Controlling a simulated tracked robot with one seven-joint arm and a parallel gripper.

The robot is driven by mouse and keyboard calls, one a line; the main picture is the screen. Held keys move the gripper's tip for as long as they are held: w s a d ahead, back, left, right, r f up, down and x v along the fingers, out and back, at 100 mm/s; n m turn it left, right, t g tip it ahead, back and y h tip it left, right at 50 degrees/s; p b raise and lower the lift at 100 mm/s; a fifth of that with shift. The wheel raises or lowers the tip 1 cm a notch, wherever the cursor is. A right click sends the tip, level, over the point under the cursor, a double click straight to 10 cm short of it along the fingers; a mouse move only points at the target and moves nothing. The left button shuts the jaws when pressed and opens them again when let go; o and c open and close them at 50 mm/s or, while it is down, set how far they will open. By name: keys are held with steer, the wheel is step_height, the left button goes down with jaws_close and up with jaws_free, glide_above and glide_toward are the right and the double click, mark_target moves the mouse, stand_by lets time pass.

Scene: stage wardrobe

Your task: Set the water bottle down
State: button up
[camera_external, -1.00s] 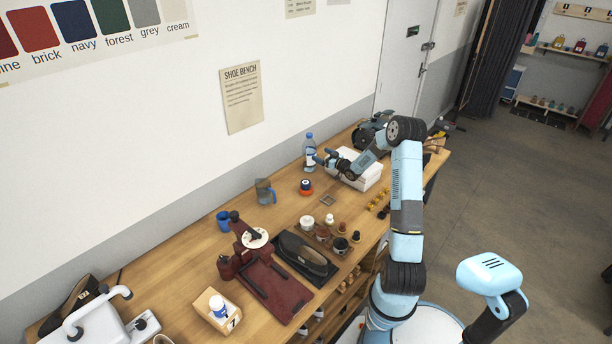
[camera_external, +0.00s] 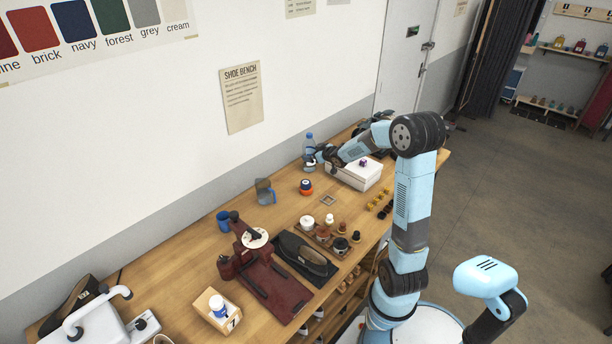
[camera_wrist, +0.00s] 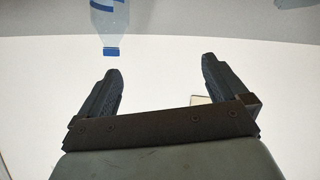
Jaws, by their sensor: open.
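The water bottle (camera_external: 309,139) is clear with a blue cap and stands upright at the back of the wooden bench, near the wall. My gripper (camera_external: 316,155) is close to it in the external view and hides part of its body. In the wrist view the bottle (camera_wrist: 108,18) appears upside down at the top edge, cap downward. There my gripper (camera_wrist: 160,75) has its two fingers wide apart with nothing between them. The bottle is beyond the fingertips, towards the left finger.
A white box (camera_external: 352,178) with a small purple item (camera_external: 363,162) on it stands right of the bottle. A grey-blue jug (camera_external: 264,191) and a red-and-blue round item (camera_external: 306,187) are nearer. Bare bench top lies between them.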

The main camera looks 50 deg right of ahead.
steer(key=s+a+r+g, duration=0.2)
steer(key=s+a+r, duration=0.3)
steer(key=s+a, duration=0.3)
steer(key=s+a+g+y, duration=0.1)
steer(key=s+a, duration=0.4)
steer(key=s, duration=0.5)
steer(key=s+a+g, duration=0.2)
steer(key=s+a, duration=0.3)
steer(key=s, duration=0.5)
steer(key=s+a+r+g+y, duration=0.1)
steer(key=s+a, duration=0.4)
steer(key=s, duration=0.5)
steer(key=shift+m+g+y, duration=0.3)
steer(key=shift+g, duration=0.4)
steer(key=shift+w+a, duration=0.1)
